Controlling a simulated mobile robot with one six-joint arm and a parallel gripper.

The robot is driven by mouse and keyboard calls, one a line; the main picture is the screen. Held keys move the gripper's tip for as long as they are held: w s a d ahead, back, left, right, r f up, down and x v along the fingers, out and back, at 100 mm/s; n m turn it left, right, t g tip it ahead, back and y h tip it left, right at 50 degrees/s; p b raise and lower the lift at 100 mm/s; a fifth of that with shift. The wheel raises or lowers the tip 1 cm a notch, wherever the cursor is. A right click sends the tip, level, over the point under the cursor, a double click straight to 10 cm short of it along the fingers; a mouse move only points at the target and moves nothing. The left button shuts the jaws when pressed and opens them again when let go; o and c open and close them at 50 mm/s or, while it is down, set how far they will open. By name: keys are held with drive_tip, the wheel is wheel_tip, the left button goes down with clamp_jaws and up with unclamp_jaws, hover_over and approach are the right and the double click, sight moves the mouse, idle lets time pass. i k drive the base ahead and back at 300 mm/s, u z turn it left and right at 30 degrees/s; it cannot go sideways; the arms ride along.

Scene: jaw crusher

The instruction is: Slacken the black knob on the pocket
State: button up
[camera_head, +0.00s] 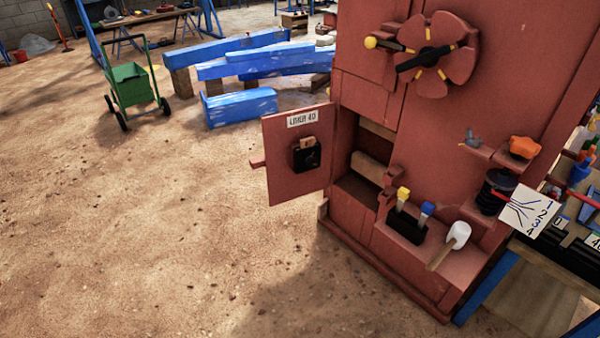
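A red hinged door (285,180) with a white label (303,118) stands open on the front of the red crusher (490,70). A small black pocket (300,158) is fixed to the door's face, with a tan piece (308,142) sticking out of its top. A dark shape shows on the pocket's front; it is too small to tell whether it is the black knob or how tight it sits. My gripper is not in view.
Behind the door is an open cavity (360,185). A red wheel (440,55) with a black bar is above right. A holder with yellow- and blue-topped tools (407,222) and a white-headed mallet (458,235) are below right. Sandy ground (150,230) left of the door is clear.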

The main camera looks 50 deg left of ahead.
sight(312, 162)
drive_tip(key=z, duration=0.2)
drive_tip(key=k, duration=0.35)
drive_tip(key=u, duration=0.8)
drive_tip(key=i, duration=1.2)
drive_tip(key=z, duration=1.35)
drive_tip(key=k, duration=0.1)
drive_tip(key=u, duration=2.7)
